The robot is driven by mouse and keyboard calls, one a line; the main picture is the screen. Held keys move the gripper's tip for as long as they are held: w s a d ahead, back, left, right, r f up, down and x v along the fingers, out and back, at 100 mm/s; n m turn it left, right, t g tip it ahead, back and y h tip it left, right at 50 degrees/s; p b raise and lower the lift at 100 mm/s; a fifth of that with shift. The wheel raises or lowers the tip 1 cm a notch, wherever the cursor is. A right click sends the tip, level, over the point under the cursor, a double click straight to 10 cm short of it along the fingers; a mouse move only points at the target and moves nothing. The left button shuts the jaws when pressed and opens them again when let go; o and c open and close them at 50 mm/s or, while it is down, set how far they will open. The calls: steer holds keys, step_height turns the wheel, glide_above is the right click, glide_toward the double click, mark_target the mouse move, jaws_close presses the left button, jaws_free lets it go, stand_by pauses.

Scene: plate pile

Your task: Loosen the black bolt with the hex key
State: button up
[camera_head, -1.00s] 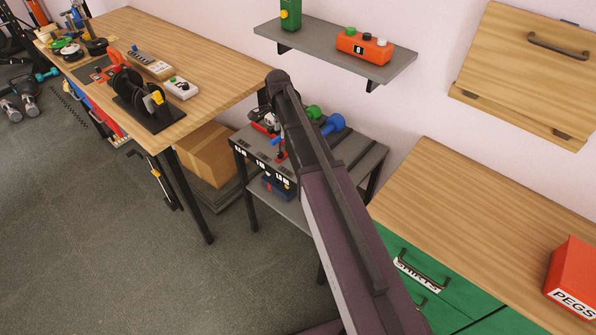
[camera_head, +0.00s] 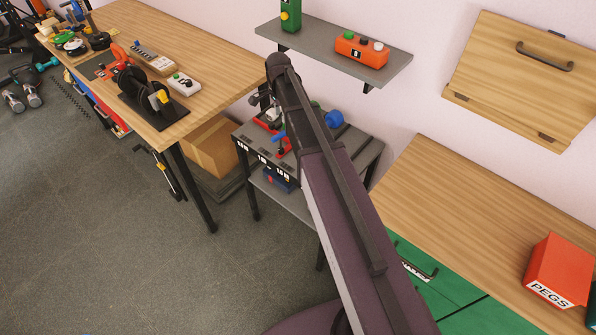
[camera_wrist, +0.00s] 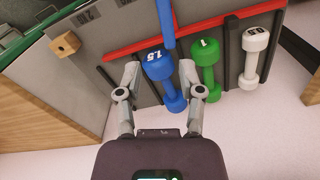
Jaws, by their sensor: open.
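I cannot make out the black bolt or the hex key in either view. My gripper (camera_wrist: 160,70) is open, its two grey fingers spread apart and nothing seen held between them. In the wrist view, a blue dumbbell (camera_wrist: 160,66) marked 1.5 shows beyond and between the fingers. A green dumbbell (camera_wrist: 206,62) and a white one (camera_wrist: 254,52) stand to its right. In the head view my arm hides most of the gripper, over the small grey stand (camera_head: 362,156).
A wooden workbench (camera_head: 215,78) with tools and a black holder is at left. A grey shelf (camera_head: 325,45) bears a red button box (camera_head: 361,50). A wooden worktop (camera_head: 440,200) carries a red PEGS box (camera_head: 560,268) at right. The floor at left is mostly clear.

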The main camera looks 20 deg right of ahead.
steer(key=s+f+n+b, duration=0.2)
steer(key=s+n, duration=0.5)
steer(key=s, duration=0.4)
steer(key=s+f+n+b, duration=0.3)
steer(key=s+n, duration=0.4)
steer(key=s, duration=0.4)
steer(key=shift+s+a+f+n, duration=0.15)
steer(key=shift+a+f+n, duration=0.05)
steer(key=shift+a+n, duration=0.1)
steer(key=shift+s, duration=0.1)
